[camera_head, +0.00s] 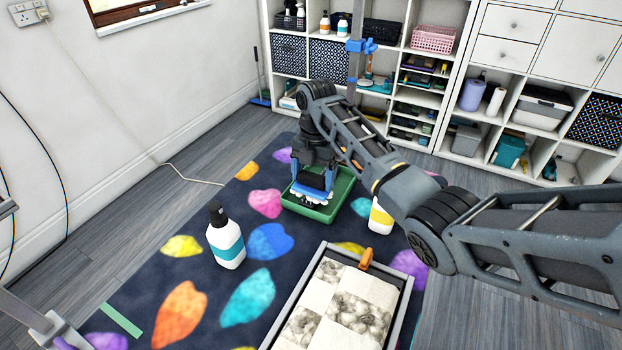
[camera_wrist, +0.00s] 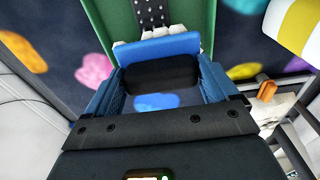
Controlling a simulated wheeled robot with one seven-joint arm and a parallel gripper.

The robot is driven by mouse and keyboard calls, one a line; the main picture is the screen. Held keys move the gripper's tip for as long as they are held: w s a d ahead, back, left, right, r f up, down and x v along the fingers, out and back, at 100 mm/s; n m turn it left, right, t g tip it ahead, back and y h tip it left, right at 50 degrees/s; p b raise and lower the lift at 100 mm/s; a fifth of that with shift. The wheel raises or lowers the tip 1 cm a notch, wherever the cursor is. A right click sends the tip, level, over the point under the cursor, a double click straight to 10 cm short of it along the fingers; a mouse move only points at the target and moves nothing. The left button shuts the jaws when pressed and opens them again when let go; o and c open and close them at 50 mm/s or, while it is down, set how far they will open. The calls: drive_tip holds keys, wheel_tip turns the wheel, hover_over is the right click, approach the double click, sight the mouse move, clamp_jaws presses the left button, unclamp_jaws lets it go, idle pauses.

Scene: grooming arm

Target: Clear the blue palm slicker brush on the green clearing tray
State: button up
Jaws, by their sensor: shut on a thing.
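My gripper (camera_wrist: 160,92) is shut on the blue palm slicker brush (camera_wrist: 158,48), whose blue body and black grip show between the blue fingers. In the head view my gripper (camera_head: 313,183) is over the green clearing tray (camera_head: 333,207), with the brush inside or just above its rim. I cannot tell whether the brush touches the tray floor. The tray also shows at the top of the wrist view (camera_wrist: 107,18). A black dotted strip (camera_wrist: 151,12) and pale pieces lie beside the brush, within the tray's outline. My gripper hides part of the tray.
A white bottle with a teal label (camera_head: 226,240) stands left of the tray. A yellow and white bottle (camera_head: 380,216) stands to its right. A frame with fluffy panels (camera_head: 338,305) and an orange clip (camera_head: 366,259) is in front. Shelves (camera_head: 408,90) stand behind.

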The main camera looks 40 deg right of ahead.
drive_tip(key=d+b, duration=0.1)
drive_tip(key=d, duration=0.1)
drive_tip(key=w+d, duration=0.1)
drive_tip(key=shift+w+d+f+b, duration=0.15)
drive_tip(key=shift+d+f+b, duration=0.05)
drive_tip(key=shift+d+b, duration=0.2)
drive_tip(key=shift+w+d+r, duration=0.15)
drive_tip(key=shift+d, duration=0.35)
drive_tip(key=d+b, duration=0.1)
drive_tip(key=w+d+b, duration=0.1)
drive_tip(key=d+b, duration=0.2)
drive_tip(key=shift+w+d+f, duration=0.25)
drive_tip(key=shift+w+d, duration=0.05)
drive_tip(key=shift+w, duration=0.1)
drive_tip(key=shift+w+d+r+b, duration=0.15)
drive_tip(key=shift+w+d+b, duration=0.05)
drive_tip(key=shift+d+b, duration=0.4)
drive_tip(key=shift+r, duration=0.1)
wheel_tip(320, 180, up, 8)
drive_tip(key=p, duration=0.7)
